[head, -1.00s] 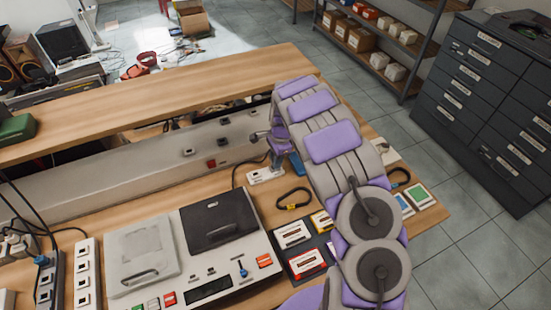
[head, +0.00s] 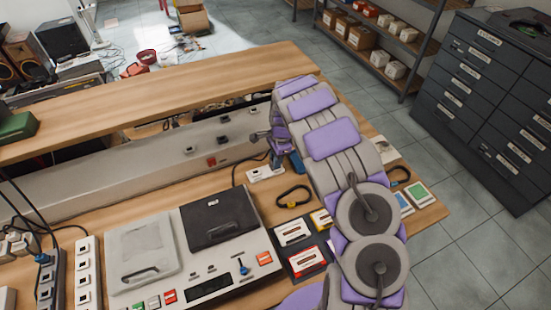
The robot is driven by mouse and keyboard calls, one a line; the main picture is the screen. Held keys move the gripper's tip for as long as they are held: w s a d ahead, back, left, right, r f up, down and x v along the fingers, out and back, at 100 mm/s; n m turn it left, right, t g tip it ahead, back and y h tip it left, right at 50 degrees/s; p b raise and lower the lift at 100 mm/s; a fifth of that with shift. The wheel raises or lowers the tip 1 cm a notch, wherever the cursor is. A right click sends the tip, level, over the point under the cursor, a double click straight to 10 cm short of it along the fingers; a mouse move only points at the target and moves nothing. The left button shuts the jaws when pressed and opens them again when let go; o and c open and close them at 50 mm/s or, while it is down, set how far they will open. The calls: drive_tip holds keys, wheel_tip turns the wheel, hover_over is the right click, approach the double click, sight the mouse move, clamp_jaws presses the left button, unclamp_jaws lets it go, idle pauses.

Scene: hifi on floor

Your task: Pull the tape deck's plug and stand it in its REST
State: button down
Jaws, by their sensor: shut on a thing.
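The grey tape deck (head: 190,250) lies on the bench, with a dark lid and a row of coloured buttons. My gripper (head: 275,160) points down beside the bench's back panel, right of the deck and just above a small white socket block (head: 262,175). A black cable (head: 236,172) curves up to the gripper from the left. The gripper is shut on what appears to be the plug, which the fingers mostly hide. I cannot tell whether the plug is still in the block. I cannot make out which thing is the REST.
A black cable loop with a yellow tag (head: 293,197) and several cassettes (head: 305,260) lie right of the deck. White socket strips (head: 84,270) stand at left. A raised wooden shelf (head: 160,100) runs behind. A dark drawer cabinet (head: 490,100) is across the floor.

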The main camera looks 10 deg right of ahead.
drive_tip(key=c, duration=0.8)
unclamp_jaws()
drive_tip(key=shift+c, duration=0.2)
wheel_tip(320, 180, up, 22)
drive_tip(key=d+p, duration=0.2)
drive_tip(key=p, duration=0.4)
drive_tip(key=shift+w, duration=0.2)
drive_tip(key=shift+d, duration=0.1)
